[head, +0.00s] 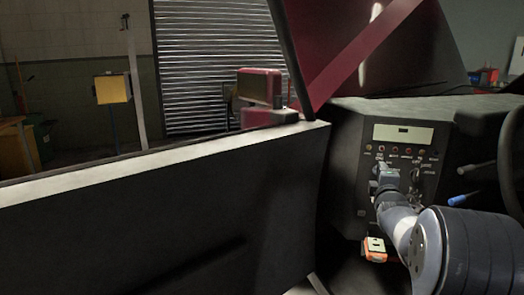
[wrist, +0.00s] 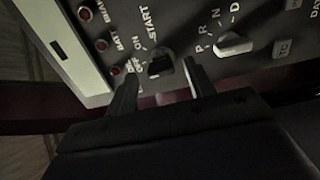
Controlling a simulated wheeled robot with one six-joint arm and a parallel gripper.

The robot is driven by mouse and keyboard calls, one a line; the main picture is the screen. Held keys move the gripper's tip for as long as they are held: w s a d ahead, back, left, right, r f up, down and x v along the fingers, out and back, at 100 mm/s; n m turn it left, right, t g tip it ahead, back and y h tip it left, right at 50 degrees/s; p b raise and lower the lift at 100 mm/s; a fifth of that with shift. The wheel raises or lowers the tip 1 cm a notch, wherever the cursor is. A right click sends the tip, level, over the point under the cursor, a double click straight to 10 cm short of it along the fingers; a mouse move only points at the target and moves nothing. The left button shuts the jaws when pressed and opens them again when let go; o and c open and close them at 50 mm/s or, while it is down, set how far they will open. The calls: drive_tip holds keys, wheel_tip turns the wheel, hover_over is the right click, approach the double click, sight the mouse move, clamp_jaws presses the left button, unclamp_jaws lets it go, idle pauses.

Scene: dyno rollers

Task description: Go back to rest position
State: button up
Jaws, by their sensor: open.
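My gripper (head: 386,176) is at the front of the dashboard control panel (head: 432,151), inside a car, with my arm reaching in from the lower right. In the wrist view my gripper (wrist: 158,80) is open, with its two fingers apart. The dark ignition switch (wrist: 160,62), beside the OFF, ON and START labels, shows between the fingertips. I cannot tell whether the fingers touch it. A pale gear selector knob (wrist: 234,44), by the letters P, R, N, D, is just right of the right finger. No held object shows.
The dark car door (head: 160,220) fills the left, with a red side mirror (head: 260,88) above it. The steering wheel (head: 512,160) and a blue-tipped stalk (head: 458,199) are at the right. An orange device (head: 374,249) is below my gripper.

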drive_tip(key=v, duration=0.8)
drive_tip(key=x, duration=1.1)
drive_tip(key=shift+f, duration=0.1)
drive_tip(key=shift+w+r+p, duration=0.1)
drive_tip(key=shift+r+p, duration=0.15)
drive_tip(key=shift+p, duration=0.25)
drive_tip(key=m+p, duration=0.4)
drive_tip(key=p, duration=0.2)
drive_tip(key=shift+m, duration=0.4)
drive_tip(key=m+p, duration=0.4)
drive_tip(key=p, duration=0.2)
drive_tip(key=shift+m+p, duration=0.3)
drive_tip(key=shift+p, duration=0.05)
drive_tip(key=b+v, duration=0.1)
drive_tip(key=v, duration=0.8)
drive_tip(key=shift+f, duration=0.25)
